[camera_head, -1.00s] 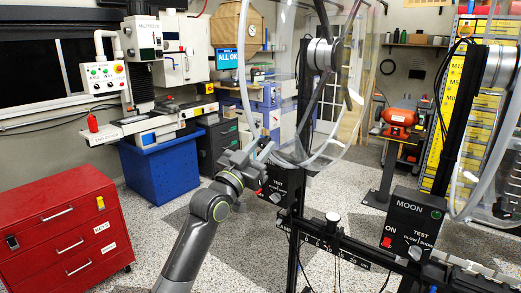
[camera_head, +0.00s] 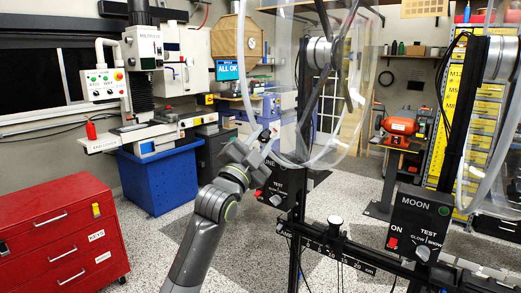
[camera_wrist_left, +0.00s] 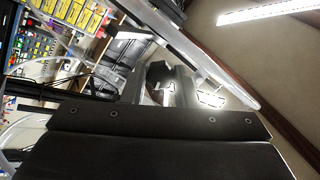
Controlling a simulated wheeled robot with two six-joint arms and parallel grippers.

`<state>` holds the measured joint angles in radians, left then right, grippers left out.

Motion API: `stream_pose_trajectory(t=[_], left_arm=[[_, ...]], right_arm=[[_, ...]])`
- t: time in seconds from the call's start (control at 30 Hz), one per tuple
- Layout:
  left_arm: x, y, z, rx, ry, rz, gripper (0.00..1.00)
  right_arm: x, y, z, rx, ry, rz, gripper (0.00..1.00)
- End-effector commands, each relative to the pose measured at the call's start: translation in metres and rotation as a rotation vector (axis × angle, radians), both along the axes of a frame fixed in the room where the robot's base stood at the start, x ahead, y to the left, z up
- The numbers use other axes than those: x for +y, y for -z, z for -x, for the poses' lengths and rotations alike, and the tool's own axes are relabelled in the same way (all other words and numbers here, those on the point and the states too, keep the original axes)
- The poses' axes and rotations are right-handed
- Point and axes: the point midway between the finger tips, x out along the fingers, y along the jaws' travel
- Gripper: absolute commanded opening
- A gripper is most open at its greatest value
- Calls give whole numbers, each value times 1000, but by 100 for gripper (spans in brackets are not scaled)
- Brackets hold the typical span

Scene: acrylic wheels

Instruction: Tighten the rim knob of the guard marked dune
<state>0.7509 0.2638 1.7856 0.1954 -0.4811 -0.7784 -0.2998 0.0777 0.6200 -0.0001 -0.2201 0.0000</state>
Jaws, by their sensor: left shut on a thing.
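The clear acrylic guard (camera_head: 287,95) stands upright at centre, on a dark post with a grey hub. The black box (camera_head: 280,190) below it has a label partly hidden by my left gripper; only "NE" shows. My left gripper (camera_head: 262,148) is at the lower left of this guard's rim, shut on what looks like the rim knob. The knob is mostly hidden by the fingers in the head view. In the left wrist view a dark rounded piece (camera_wrist_left: 158,82) shows between the fingers, beside the pale rim strip (camera_wrist_left: 205,62). My right gripper is out of view.
A second clear guard (camera_head: 497,150) stands at the right, by a box marked MOON (camera_head: 417,225). A dark rail (camera_head: 365,262) with a scale runs across the front. A red drawer cabinet (camera_head: 60,235) is at the left. Speckled floor between is open.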

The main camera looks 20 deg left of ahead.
Motion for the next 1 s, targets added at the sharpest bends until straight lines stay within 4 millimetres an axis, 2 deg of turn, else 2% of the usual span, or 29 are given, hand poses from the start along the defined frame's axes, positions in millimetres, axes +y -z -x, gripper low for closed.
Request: stream_pose_trajectory(t=[0.1, 0.5, 0.77, 1.0], left_arm=[[0, 4, 0, -28, -50, -81, 4], [0, 4, -1, -98, -173, -281, 4], [-1, 3, -1, -116, -202, -331, 4], [0, 3, -1, -118, -207, -339, 4]], right_arm=[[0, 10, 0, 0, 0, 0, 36], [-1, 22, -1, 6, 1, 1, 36], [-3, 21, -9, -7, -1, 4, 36], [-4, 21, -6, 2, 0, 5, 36]])
